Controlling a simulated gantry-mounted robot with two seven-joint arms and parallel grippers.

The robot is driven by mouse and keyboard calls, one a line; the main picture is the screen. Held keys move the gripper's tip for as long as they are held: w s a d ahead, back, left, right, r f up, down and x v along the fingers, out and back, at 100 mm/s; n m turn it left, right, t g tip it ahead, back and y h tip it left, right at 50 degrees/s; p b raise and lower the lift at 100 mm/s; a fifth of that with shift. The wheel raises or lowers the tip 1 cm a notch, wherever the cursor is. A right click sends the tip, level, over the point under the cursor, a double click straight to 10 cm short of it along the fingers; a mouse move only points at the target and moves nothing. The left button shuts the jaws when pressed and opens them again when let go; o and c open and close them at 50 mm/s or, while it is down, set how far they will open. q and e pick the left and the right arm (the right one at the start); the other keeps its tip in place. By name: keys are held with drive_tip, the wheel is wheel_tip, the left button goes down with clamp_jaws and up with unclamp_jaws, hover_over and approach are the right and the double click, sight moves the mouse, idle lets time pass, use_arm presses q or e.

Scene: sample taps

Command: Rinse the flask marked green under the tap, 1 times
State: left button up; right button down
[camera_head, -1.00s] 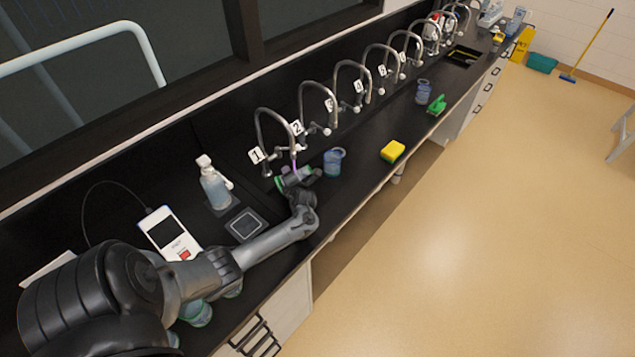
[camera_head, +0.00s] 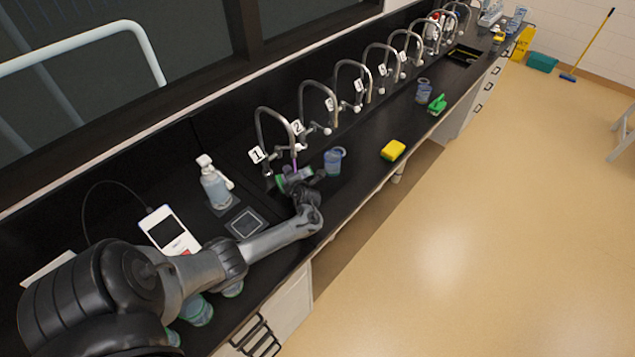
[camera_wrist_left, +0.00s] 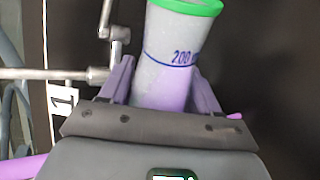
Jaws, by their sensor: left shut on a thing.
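The flask marked green (camera_wrist_left: 178,55) has a green rim and a blue "200" mark in the left wrist view. My left gripper (camera_wrist_left: 163,90) is shut on it, with purple fingers on both sides. In the head view the green end of the flask (camera_head: 281,183) shows below the tap numbered 1 (camera_head: 262,120), with the gripper (camera_head: 297,181) beside it. The flask looks tilted there. I cannot tell whether water runs from the tap. Part of the flask is hidden by the gripper. My right gripper is not in view.
A blue beaker (camera_head: 334,161) stands close to the right of my gripper. A yellow sponge (camera_head: 393,151) lies farther along the counter. A bottle (camera_head: 215,186), a meter (camera_head: 169,232) and a square pad (camera_head: 246,224) are left of it. Several green-blue containers (camera_head: 197,312) stand beside my arm.

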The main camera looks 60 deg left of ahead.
use_arm(q)
drive_tip(key=shift+w+d+f, duration=0.1)
drive_tip(key=shift+w, duration=0.1)
drive_tip(key=shift+m+b, duration=0.3)
drive_tip(key=shift+b, duration=0.05)
drive_tip(key=shift+w+g, duration=0.15)
drive_tip(key=shift+g, duration=0.15)
drive_tip(key=shift+b, duration=0.3)
drive_tip(key=shift+f+m, duration=0.1)
drive_tip(key=shift+m, duration=0.2)
drive_tip(key=shift+g, duration=0.3)
drive_tip(key=shift+f+m+b, duration=0.1)
drive_tip(key=shift+m+b, duration=0.2)
drive_tip(key=shift+b, duration=0.15)
drive_tip(key=shift+w+y, duration=0.1)
drive_tip(key=shift+y, duration=0.2)
